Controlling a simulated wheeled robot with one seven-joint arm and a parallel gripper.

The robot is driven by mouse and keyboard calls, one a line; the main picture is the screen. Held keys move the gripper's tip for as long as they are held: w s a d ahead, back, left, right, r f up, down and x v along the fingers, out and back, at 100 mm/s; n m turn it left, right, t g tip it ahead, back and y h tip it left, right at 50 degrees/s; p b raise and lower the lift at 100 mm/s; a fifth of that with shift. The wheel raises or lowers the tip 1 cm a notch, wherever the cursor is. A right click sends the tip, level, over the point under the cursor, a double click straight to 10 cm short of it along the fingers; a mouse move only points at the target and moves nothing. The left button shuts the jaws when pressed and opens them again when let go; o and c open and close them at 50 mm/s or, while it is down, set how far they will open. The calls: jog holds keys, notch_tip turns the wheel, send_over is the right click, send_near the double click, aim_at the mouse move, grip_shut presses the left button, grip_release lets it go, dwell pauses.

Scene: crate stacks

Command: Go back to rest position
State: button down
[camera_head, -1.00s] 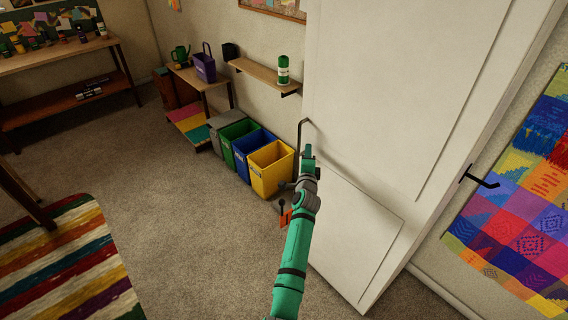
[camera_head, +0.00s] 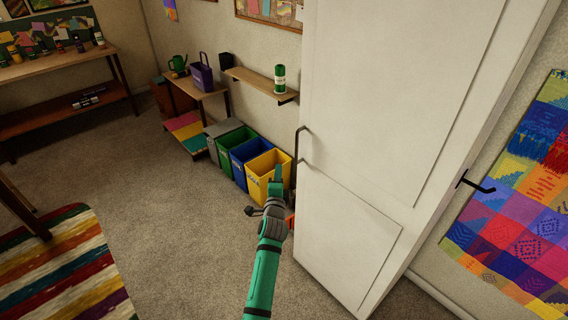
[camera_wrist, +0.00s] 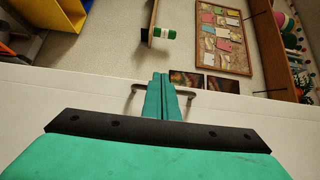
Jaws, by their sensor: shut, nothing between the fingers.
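My green gripper (camera_head: 277,178) shows in the head view in front of the yellow bin, left of the white cabinet or door (camera_head: 345,215). In the wrist view its two green fingers (camera_wrist: 160,95) are pressed together with nothing between them. A dark bar handle (camera_head: 298,145) is on the white panel's left edge, up and right of the gripper. In the wrist view the handle (camera_wrist: 136,88) shows behind the fingers; I cannot tell from that view whether they touch it.
Several bins, including the yellow bin (camera_head: 254,182), stand along the wall. A wall shelf (camera_head: 258,82) holds a green-and-white can (camera_head: 279,78). A striped rug (camera_head: 70,270) lies at left. The carpet (camera_head: 165,215) between rug and bins is clear.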

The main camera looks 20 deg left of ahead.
jog(key=shift+s+a, duration=0.1)
jog(key=s+d+f+n+h, duration=0.2)
jog(key=s+d+f+n, duration=0.35)
jog(key=d, duration=0.75)
jog(key=s+d+f+n, duration=0.2)
jog(key=s+d+f, duration=0.3)
jog(key=s, duration=0.5)
jog(key=s+d+f+n, duration=0.2)
jog(key=s+d+f, duration=0.1)
jog(key=s+d, duration=0.55)
jog(key=s+d+r+n+g+h, duration=0.1)
jog(key=s+n, duration=0.1)
jog(key=s, duration=1.2)
jog(key=s+d+r+n+g+h, duration=0.1)
jog(key=s+r+n, duration=0.15)
jog(key=s, duration=1.25)
jog(key=s+a+r+h, duration=0.1)
jog(key=s+a+r, duration=0.1)
jog(key=s+r, duration=0.3)
jog(key=shift+s+n, duration=0.4)
jog(key=shift+s, duration=0.8)
